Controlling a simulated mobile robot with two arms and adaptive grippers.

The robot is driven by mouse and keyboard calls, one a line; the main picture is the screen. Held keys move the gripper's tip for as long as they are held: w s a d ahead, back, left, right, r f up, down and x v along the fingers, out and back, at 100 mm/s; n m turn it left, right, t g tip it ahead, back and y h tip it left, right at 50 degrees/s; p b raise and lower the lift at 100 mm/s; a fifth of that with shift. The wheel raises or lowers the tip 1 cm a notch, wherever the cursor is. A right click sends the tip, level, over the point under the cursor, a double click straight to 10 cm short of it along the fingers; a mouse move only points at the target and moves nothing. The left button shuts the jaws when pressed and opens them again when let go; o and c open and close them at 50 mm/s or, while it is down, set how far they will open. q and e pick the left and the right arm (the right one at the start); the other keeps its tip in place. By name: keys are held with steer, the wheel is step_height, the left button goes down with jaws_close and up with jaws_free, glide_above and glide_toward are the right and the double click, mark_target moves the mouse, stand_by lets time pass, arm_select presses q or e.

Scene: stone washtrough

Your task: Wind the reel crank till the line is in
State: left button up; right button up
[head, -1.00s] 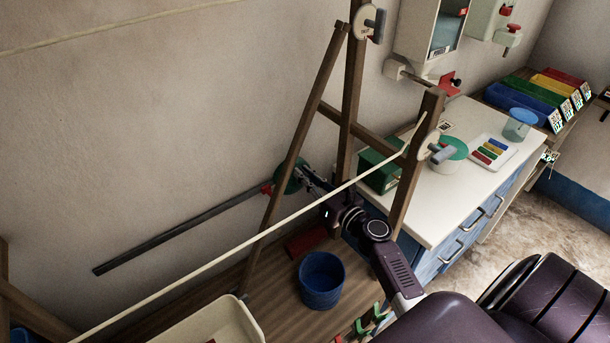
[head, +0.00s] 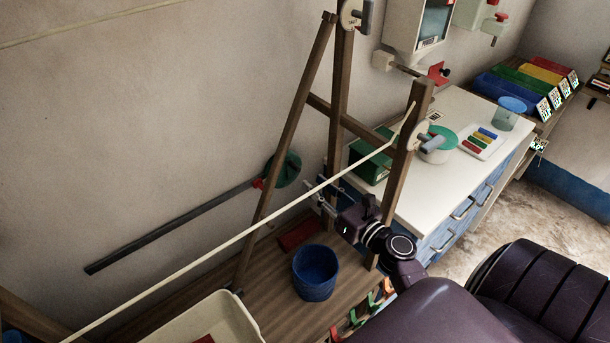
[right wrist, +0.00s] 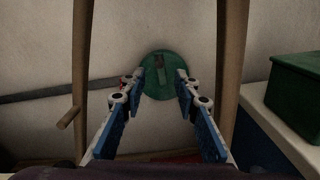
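A green disc (head: 284,168) is low on the wall behind the wooden stand, beside a grey bar. In the right wrist view the green disc (right wrist: 157,86) lies straight ahead, with a short greyish handle-like piece (right wrist: 160,66) on its face. My right gripper (head: 316,193) is between the stand's legs, apart from the disc. Its fingers (right wrist: 161,76) are spread and empty. A pale line (head: 235,242) runs from the lower left up to the stand's right post. White discs with grey handles (head: 417,136) are on the posts. My left gripper is not in view.
A blue bucket (head: 316,275) and a cream tub (head: 222,318) are below. A white-topped cabinet (head: 440,190) with a green box (head: 371,157) stands to the right. Bare wall is at left.

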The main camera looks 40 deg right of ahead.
steer(key=shift+s+d, duration=0.15)
steer(key=shift+s, duration=1.5)
